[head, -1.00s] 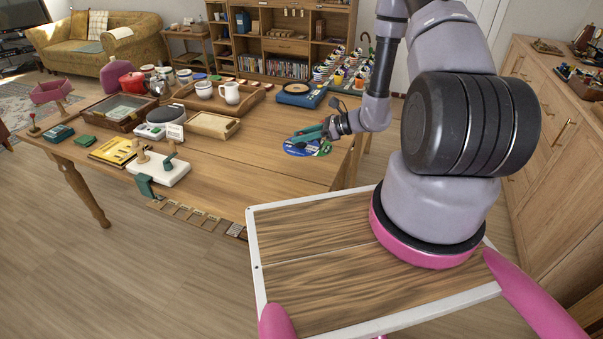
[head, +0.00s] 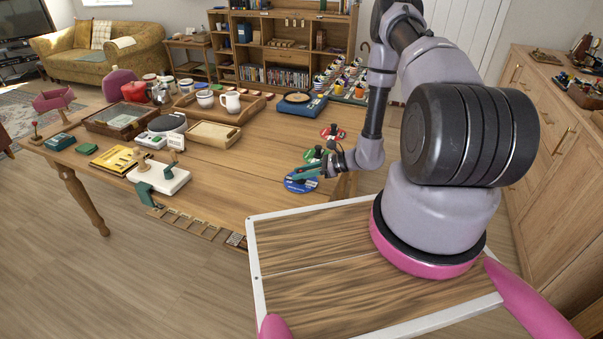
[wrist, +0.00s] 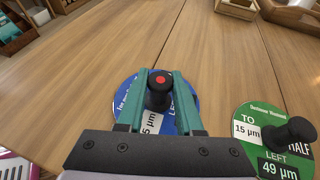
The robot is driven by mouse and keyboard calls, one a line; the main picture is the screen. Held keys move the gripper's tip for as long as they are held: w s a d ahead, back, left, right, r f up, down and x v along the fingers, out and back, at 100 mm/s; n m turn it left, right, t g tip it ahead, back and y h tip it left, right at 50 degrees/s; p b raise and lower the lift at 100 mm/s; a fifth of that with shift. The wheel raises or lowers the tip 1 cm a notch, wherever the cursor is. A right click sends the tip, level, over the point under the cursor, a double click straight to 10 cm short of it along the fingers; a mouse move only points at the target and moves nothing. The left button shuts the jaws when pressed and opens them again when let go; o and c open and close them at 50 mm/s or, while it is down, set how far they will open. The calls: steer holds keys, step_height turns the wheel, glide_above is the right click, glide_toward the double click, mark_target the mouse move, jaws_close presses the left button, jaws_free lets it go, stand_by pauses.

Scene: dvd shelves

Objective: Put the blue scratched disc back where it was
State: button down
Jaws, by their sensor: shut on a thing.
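The blue disc (head: 300,187) is at the near right part of the wooden table, close to its front edge. In the wrist view the blue disc (wrist: 126,97) lies under my gripper and carries a black knob with a red dot (wrist: 159,88). The teal fingers of my gripper (wrist: 160,78) are closed on either side of this knob; in the head view my gripper (head: 303,173) is at the disc. Whether the disc touches the table or hangs just above it, I cannot tell. The fingers hide part of its print.
A green disc (head: 317,155) with a black knob is just behind the blue one; it also shows in the wrist view (wrist: 252,117). A red disc (head: 333,132) is farther back. The table (head: 240,180) left of the discs is clear. A white stamp block (head: 160,179) stands left.

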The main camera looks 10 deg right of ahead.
steer(key=c, duration=0.6)
jaws_free()
steer(key=shift+f, duration=0.1)
steer(key=shift+o, duration=0.2)
steer(key=v, duration=1.2)
